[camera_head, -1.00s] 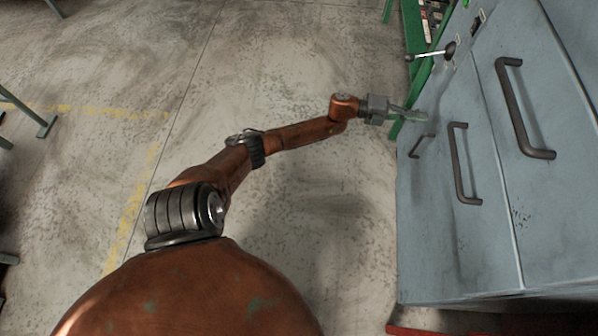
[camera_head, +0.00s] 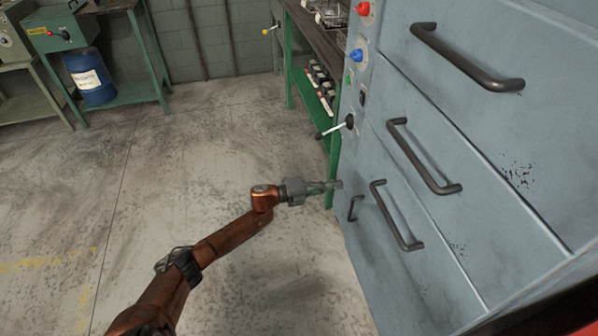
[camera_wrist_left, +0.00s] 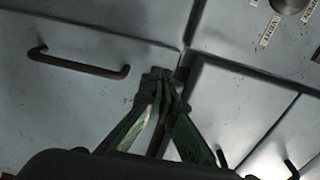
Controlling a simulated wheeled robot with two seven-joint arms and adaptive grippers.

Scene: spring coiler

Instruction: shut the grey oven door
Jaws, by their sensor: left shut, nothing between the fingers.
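The grey oven (camera_head: 450,215) stands at the right in the head view, its blue-grey front carrying several panels with dark bar handles. I cannot tell from these views which panel is the door to shut or whether one stands ajar. My left gripper (camera_head: 336,185) is shut and empty, beside the oven's left edge, left of the small low handle (camera_head: 355,208). In the left wrist view its fingertips (camera_wrist_left: 160,75) are close together in front of the grey panels, near a seam; contact is unclear. A dark handle (camera_wrist_left: 78,64) is at upper left there. My right gripper is not in view.
A lever with a black knob (camera_head: 349,121) and red (camera_head: 362,8) and blue (camera_head: 356,55) buttons sit on the oven's edge. A green bench (camera_head: 290,60) stands behind. A blue drum (camera_head: 91,80) is far left. The floor left of my arm is clear.

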